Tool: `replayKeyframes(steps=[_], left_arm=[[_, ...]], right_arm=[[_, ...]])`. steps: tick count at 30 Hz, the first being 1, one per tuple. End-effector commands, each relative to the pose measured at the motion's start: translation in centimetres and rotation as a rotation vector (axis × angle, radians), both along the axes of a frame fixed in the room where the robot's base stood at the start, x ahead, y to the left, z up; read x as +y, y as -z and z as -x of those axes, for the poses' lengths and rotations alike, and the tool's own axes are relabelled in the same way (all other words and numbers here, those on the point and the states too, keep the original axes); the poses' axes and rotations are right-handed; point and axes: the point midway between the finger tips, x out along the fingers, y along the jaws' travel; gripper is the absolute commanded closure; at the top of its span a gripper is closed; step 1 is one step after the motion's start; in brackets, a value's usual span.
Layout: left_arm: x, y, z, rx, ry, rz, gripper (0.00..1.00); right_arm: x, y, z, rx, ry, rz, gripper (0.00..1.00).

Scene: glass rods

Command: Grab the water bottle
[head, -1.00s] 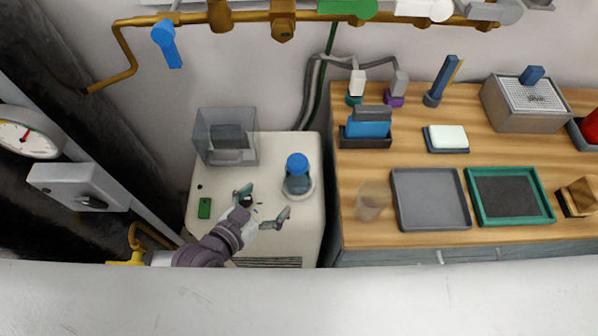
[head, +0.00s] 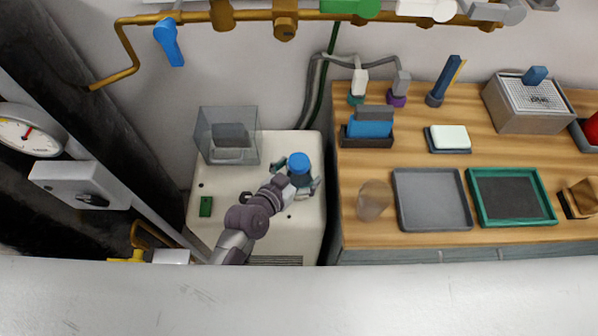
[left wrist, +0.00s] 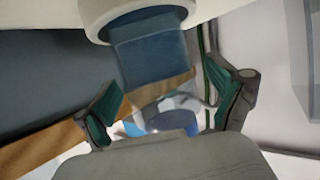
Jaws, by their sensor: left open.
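The water bottle (head: 299,166) has a blue cap and a blue-grey clear body. It stands upright on the white cabinet top, near its right edge. My left gripper (head: 303,188) is open at the bottle, with its fingers on either side of the lower body. In the left wrist view the bottle (left wrist: 150,48) shows between the two green-padded fingers of my gripper (left wrist: 165,98), with gaps beside it. I cannot tell whether either finger touches it. My right gripper is not in view.
A clear box (head: 227,136) stands behind left on the cabinet (head: 222,185). To the right, a wooden counter (head: 355,240) holds a cup (head: 373,200), a grey tray (head: 432,200) and a green-rimmed tray (head: 472,208). A gap separates cabinet and counter.

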Motion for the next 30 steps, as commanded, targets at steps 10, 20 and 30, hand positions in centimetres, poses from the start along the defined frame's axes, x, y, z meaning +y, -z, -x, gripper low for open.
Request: replayKeyframes(steps=[10,20,30], left_arm=[[0.0,0.0,0.0,0.0,0.0,0.0,0.3],[0.0,-0.1,0.0,-0.002,-0.001,0.001,0.81],[-0.1,-1.7,-0.1,-0.005,-0.001,0.004,0.81]], right_arm=[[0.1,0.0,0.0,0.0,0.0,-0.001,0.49],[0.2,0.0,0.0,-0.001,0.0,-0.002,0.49],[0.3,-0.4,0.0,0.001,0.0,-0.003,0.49]])
